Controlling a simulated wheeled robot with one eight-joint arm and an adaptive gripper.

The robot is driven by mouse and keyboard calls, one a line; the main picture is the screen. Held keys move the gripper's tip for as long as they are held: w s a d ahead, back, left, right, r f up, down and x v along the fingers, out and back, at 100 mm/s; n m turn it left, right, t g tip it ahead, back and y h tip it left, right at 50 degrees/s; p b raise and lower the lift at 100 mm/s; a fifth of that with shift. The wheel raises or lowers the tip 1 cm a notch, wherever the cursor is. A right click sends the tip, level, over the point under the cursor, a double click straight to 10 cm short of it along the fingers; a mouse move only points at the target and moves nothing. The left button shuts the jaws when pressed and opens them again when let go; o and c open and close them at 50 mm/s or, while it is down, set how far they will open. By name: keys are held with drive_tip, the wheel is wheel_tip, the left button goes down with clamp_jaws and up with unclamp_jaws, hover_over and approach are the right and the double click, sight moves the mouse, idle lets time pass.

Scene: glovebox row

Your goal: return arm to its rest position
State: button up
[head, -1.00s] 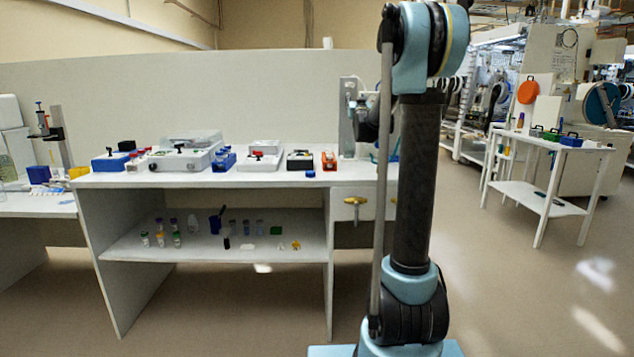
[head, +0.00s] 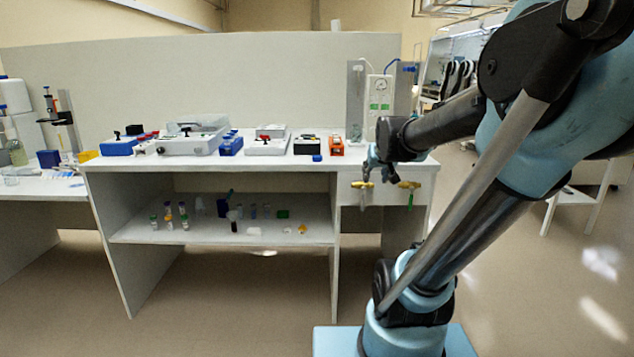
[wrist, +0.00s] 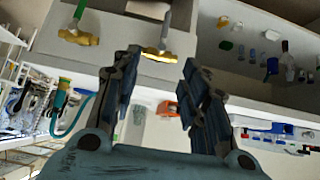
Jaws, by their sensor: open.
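My arm crosses the right side of the head view, its upper part large and close. Its forearm points left toward the workbench (head: 200,176). My gripper (head: 372,176) is small there, in front of the right end of the bench at about the height of the brass fittings. In the wrist view my gripper (wrist: 162,66) has its two dark fingers spread apart with nothing between them. One brass fitting (wrist: 158,54) appears beyond the gap between the fingertips; I cannot tell how far off. A second brass fitting (wrist: 78,38) has a green handle.
The benchtop holds a grey instrument (head: 195,140), blue boxes and an orange block (head: 337,146). Small vials and caps stand on the lower shelf (head: 215,232). A side table (head: 40,202) is at left. Open floor (head: 240,310) lies in front of the bench.

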drive_tip(key=s+f+g, duration=0.3)
drive_tip(key=s+f, duration=0.4)
drive_tip(key=s, duration=0.5)
drive_tip(key=s+f+g, duration=0.3)
drive_tip(key=s+f, duration=0.5)
drive_tip(key=s, duration=0.5)
drive_tip(key=shift+f+g, duration=0.3)
drive_tip(key=shift+g, duration=0.1)
drive_tip(key=shift+w, duration=0.15)
drive_tip(key=shift+w+f, duration=0.2)
drive_tip(key=shift+w, duration=0.15)
